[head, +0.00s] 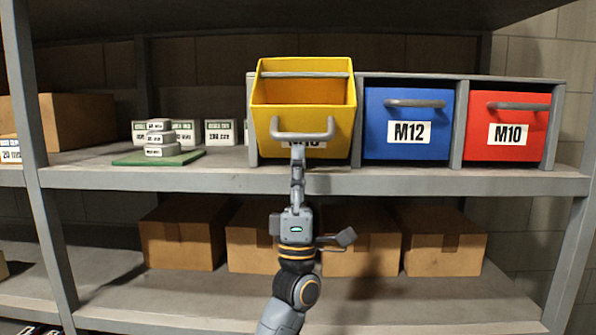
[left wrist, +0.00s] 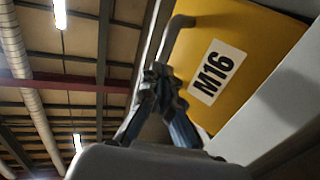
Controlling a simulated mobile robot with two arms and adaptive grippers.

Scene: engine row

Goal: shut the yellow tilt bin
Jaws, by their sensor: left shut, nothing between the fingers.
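The yellow tilt bin (head: 338,118), left of the blue one, is tilted forward and open; its empty-looking inside shows. Its grey handle (head: 302,135) runs across its front, above a partly hidden label. In the left wrist view the yellow bin (left wrist: 262,50) shows its M16 label and the handle (left wrist: 178,38). My left gripper (head: 298,152) is shut and empty, just below the handle in the head view. In the left wrist view its fingertips (left wrist: 160,72) are close to the handle's lower end; I cannot tell whether they touch. My right gripper is not in view.
A blue bin M12 (head: 389,122) and a red bin M10 (head: 536,122) sit shut to the right. Small labelled boxes (head: 160,138) are stacked on a green mat (head: 128,161) to the left. Cardboard boxes (head: 440,250) stand on the lower shelf. A shelf edge (head: 420,184) runs below the bins.

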